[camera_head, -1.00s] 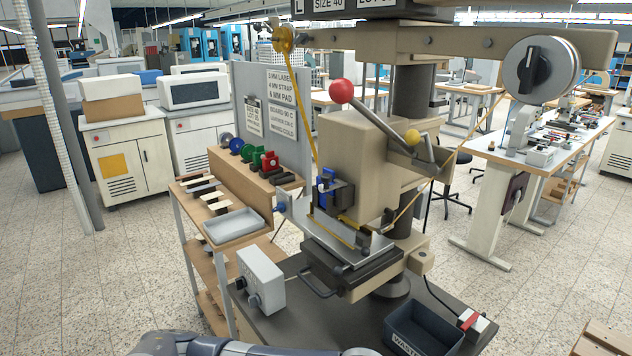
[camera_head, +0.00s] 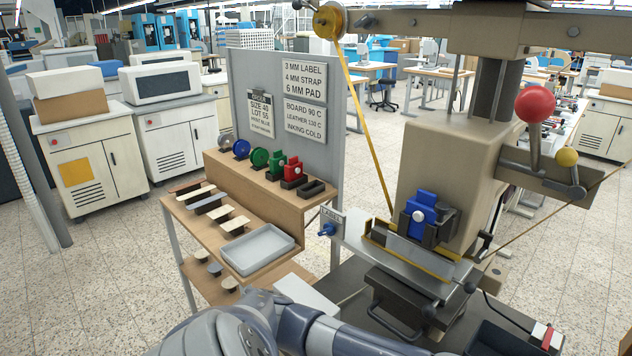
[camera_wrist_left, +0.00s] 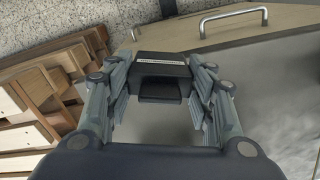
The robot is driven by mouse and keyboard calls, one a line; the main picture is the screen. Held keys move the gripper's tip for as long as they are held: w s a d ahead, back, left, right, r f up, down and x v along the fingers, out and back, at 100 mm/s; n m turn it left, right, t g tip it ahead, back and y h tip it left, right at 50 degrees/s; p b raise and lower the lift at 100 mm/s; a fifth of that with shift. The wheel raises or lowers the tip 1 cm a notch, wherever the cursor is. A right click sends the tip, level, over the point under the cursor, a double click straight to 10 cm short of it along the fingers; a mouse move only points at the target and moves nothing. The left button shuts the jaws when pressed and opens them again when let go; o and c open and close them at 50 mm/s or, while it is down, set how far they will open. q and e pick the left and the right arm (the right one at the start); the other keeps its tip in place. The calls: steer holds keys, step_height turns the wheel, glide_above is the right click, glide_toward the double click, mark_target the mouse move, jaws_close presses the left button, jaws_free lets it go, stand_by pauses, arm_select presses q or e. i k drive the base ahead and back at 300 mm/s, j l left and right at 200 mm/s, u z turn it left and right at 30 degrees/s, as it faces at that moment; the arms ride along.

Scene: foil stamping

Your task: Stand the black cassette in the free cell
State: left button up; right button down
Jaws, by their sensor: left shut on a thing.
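In the left wrist view my left gripper (camera_wrist_left: 163,80) is shut on the black cassette (camera_wrist_left: 158,66), a dark block with a thin pale label strip. The cassette is held clear of the surfaces behind it. In the head view neither gripper nor the held cassette shows; only grey links of my arm rise at the bottom. On the wooden shelf, an open, empty black cell (camera_head: 313,189) sits at the right end of the row. Beside it on the left, a red cassette (camera_head: 293,167) stands in its cell. My right gripper is out of view.
Green discs (camera_head: 260,157) stand left of the red cassette. A grey tray (camera_head: 257,250) and several stamps lie on the lower shelf. The press (camera_head: 440,170) with a blue cassette (camera_head: 421,207) stands right of the shelf. A grey sign panel (camera_head: 290,110) rises behind.

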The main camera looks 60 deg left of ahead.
mark_target(311, 192)
steer(key=k+j, duration=0.15)
steer(key=j, duration=0.2)
steer(key=k+j+z, duration=0.1)
steer(key=j, duration=0.3)
steer(key=k+j, duration=0.2)
steer(key=j, duration=0.15)
steer(key=k+j+z, duration=0.1)
steer(key=j, duration=0.25)
steer(key=k+j, duration=0.2)
steer(key=j, duration=0.15)
steer(key=k+j, duration=0.15)
steer(key=j, duration=0.2)
steer(key=z, duration=0.05)
